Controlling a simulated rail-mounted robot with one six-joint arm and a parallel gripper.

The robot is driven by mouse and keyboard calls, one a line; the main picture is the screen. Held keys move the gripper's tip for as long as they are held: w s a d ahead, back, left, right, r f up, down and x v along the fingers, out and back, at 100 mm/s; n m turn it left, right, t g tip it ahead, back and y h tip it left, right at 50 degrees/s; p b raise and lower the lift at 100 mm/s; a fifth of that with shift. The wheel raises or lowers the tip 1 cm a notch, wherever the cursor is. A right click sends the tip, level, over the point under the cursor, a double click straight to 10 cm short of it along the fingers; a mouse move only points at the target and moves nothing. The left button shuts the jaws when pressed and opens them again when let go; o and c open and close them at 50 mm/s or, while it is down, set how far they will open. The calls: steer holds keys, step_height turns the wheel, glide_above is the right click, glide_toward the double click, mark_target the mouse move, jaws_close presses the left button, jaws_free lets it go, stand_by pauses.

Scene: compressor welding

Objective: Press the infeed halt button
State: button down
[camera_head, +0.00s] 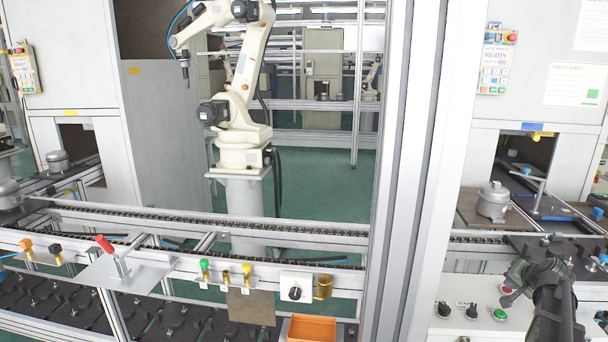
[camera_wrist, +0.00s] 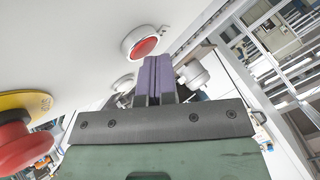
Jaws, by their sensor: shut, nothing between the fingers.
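A red button with a white rim (camera_wrist: 145,47) is on the white panel in the wrist view, just above and left of my fingertips. In the head view a red button (camera_head: 505,289) shows beside my gripper on the control panel (camera_head: 462,328). I cannot read its label, so I cannot tell for sure that it is the infeed halt button. My gripper (camera_head: 512,292) is over the panel at the lower right; its purple fingers (camera_wrist: 158,62) are closed together and empty. They appear apart from the red button, but the exact gap is unclear.
A red mushroom button (camera_wrist: 22,145) on a yellow plate is at left in the wrist view. A green button (camera_head: 499,315) and black selector knobs (camera_head: 444,310) (camera_head: 472,311) are on the same panel. A tall aluminium post (camera_head: 410,170) stands left of it. A compressor (camera_head: 492,200) stands behind.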

steer(key=shift+s+f, duration=0.1)
steer(key=shift+f, duration=0.15)
steer(key=shift+r, duration=0.2)
stand_by(0.3)
steer(key=shift+r+p, duration=0.2)
steer(key=shift+p, duration=0.15)
step_height(320, 180, up, 6)
steer(key=p, duration=0.6)
steer(key=shift+f, duration=0.15)
